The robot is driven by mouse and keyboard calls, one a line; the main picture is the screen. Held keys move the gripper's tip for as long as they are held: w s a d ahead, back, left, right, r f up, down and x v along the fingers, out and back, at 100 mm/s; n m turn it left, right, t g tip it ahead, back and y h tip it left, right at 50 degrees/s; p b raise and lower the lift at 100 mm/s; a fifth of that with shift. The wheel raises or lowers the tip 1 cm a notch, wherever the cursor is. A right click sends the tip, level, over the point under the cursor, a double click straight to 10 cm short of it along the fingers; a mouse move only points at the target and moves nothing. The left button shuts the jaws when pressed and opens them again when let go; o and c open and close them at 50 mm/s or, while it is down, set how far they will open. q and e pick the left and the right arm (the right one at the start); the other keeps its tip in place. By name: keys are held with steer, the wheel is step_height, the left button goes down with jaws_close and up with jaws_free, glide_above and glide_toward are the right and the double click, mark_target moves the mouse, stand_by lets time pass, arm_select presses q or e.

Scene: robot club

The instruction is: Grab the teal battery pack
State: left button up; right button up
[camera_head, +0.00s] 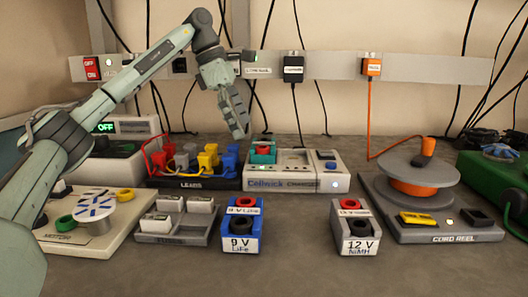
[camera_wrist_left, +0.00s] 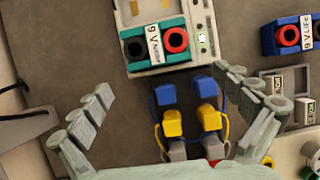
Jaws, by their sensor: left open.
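The teal battery pack (camera_head: 263,153) sits in the left bay of the grey Cellwick charger (camera_head: 290,184) in the head view. In the left wrist view the teal pack (camera_wrist_left: 156,45) shows a black and a red terminal and a 9 V label. My left gripper (camera_head: 240,134) hangs above the back of the bench, by the charger's left end, and hides little of the pack. In the left wrist view my left gripper (camera_wrist_left: 162,82) has its fingers spread wide, with nothing held. The pack lies beyond the fingertips, apart from them. My right gripper is not in view.
A leads rack (camera_head: 195,183) with blue and yellow plugs stands left of the charger. A blue 9 V pack (camera_head: 241,226) and a grey 12 V pack (camera_head: 356,228) stand in front. A cord reel (camera_head: 440,233) is at right. Cables hang behind.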

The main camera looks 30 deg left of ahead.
mark_target(263, 143)
arm_select(q)
steer(key=shift+w+d, duration=0.55)
steer(key=shift+d, duration=0.3)
steer(key=x, duration=0.5)
steer(key=shift+w+d, duration=0.25)
steer(key=shift+d, duration=0.1)
steer(key=c, duration=1.4)
steer(key=shift+c, duration=1.1)
steer(key=shift+r, duration=0.2)
